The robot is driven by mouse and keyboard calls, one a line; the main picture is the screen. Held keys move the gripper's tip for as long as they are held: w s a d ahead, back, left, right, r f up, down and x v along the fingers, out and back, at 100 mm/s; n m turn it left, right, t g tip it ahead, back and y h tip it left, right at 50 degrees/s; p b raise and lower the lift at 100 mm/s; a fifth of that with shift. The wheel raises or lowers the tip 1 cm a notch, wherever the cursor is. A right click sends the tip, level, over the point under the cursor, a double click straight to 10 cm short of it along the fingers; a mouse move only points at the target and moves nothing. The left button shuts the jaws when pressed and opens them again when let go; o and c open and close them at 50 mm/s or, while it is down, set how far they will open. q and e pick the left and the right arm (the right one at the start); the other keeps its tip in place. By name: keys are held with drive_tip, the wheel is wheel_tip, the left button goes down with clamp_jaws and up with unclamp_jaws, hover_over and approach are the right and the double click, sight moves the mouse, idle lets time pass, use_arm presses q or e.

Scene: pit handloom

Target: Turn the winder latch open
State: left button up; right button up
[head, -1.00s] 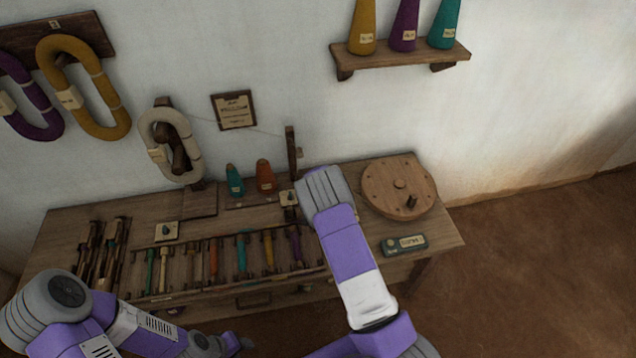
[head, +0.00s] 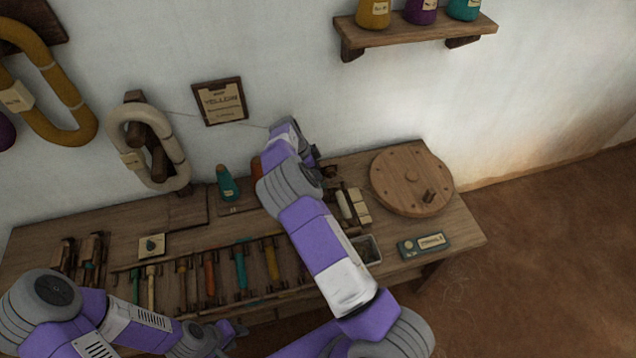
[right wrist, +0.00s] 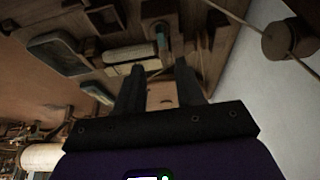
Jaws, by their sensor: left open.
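I cannot pick out the winder latch with certainty. In the head view my right arm reaches over the back of the bench, and my right gripper (head: 328,172) is near the small wooden parts left of the round wooden disc. In the right wrist view its two fingers (right wrist: 160,75) stand apart, with a tan surface showing between them and a small teal-ended part (right wrist: 161,38) beyond the tips. I see no contact. My left gripper (head: 235,333) is open and empty at the bench's front, low in the head view. My right forearm hides part of the bench's back.
The round wooden disc (head: 408,172) with a peg lies at the bench's right. A green labelled box (head: 424,245) is in front of it. Several coloured bobbins (head: 241,268) lie in a front rack. Yarn hanks (head: 120,130) hang on the wall. A shelf (head: 418,34) is above.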

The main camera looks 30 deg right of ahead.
sight(324, 184)
drive_tip(key=x, duration=0.2)
drive_tip(key=b+x, duration=0.1)
drive_tip(key=x, duration=0.5)
drive_tip(key=shift+w+a+f+b, duration=0.1)
drive_tip(key=shift+w+f+b, duration=0.15)
drive_tip(key=shift+f+b, duration=0.05)
use_arm(q)
wheel_tip(324, 184, down, 2)
drive_tip(key=shift+w+f, duration=0.1)
drive_tip(key=shift+w, duration=0.05)
use_arm(e)
clamp_jaws()
